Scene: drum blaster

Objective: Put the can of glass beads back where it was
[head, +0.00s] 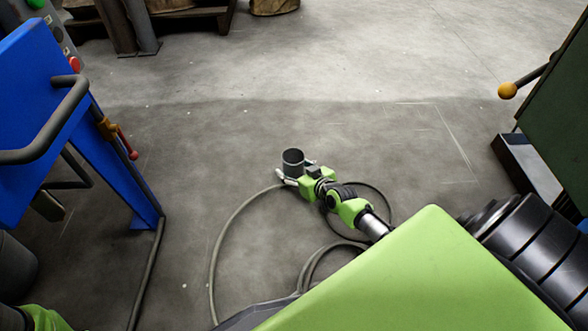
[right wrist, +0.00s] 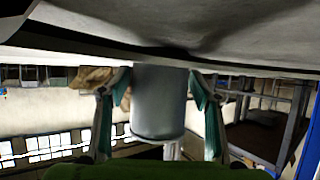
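The can (head: 292,158) is a grey metal cylinder, upright with its dark open top facing up in the head view. My right gripper (head: 295,170) has its fingers on either side of the can, out over the grey floor. In the right wrist view, which appears upside down, the can (right wrist: 158,103) sits between the two fingers of my right gripper (right wrist: 157,90), which look closed against its sides. The can's contents cannot be made out. My left gripper is out of view; only a green piece of my left arm shows at the bottom left corner.
A blue machine frame (head: 95,150) with a bent grey handle stands at the left. A dark green machine (head: 560,110) with a yellow-knobbed lever (head: 508,90) is at the right. A hose (head: 222,235) loops on the floor. The floor (head: 300,110) beyond the can is clear.

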